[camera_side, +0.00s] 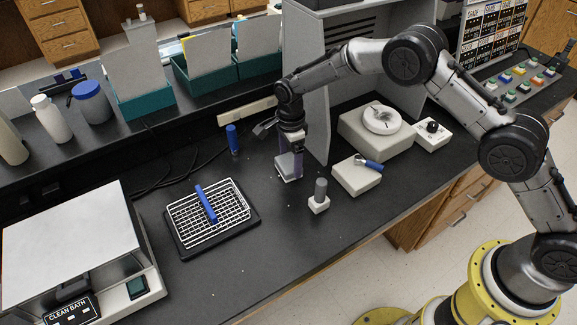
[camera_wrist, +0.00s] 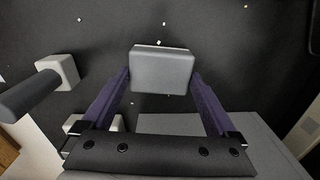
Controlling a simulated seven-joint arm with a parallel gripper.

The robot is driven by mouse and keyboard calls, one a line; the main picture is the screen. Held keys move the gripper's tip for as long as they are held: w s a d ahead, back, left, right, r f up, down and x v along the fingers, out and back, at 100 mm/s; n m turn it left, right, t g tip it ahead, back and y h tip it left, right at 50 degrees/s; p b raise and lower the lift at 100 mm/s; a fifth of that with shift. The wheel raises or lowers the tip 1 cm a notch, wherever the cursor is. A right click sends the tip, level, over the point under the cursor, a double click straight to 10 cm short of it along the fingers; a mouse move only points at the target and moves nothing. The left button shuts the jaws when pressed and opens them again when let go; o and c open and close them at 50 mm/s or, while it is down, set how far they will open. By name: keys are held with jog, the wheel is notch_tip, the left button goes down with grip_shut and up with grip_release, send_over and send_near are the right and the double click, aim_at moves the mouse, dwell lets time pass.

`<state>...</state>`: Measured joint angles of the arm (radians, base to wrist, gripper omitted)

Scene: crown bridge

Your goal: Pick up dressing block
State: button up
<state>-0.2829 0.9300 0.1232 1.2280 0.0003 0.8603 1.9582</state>
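My gripper (camera_side: 289,165) points down at the bench, with two purple fingers that also show in the wrist view (camera_wrist: 161,73). A block with a grey face and a pale edge (camera_wrist: 162,70) lies between the fingertips. Each fingertip is very close to one side of it. I cannot tell whether the fingers press on it. I take it for the dressing block. In the side view its pale base (camera_side: 287,177) shows below the fingers, at or just above the bench; the fingers hide much of the rest.
A white block with a grey post (camera_side: 319,203) stands close by, also in the wrist view (camera_wrist: 60,72). A grey panel (camera_side: 308,80) rises behind my gripper. A white box with a blue-handled tool (camera_side: 356,178) stands right. A wire rack (camera_side: 230,212) lies left.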

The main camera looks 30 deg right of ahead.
jog(key=c, duration=0.5)
jog(key=shift+r, duration=0.2)
jog(key=shift+r, duration=0.6)
jog(key=s+d+r, duration=0.4)
jog(key=s+r, duration=0.7)
jog(key=s, duration=0.2)
jog(key=shift+s+r, duration=0.2)
jog(key=shift+r, duration=0.05)
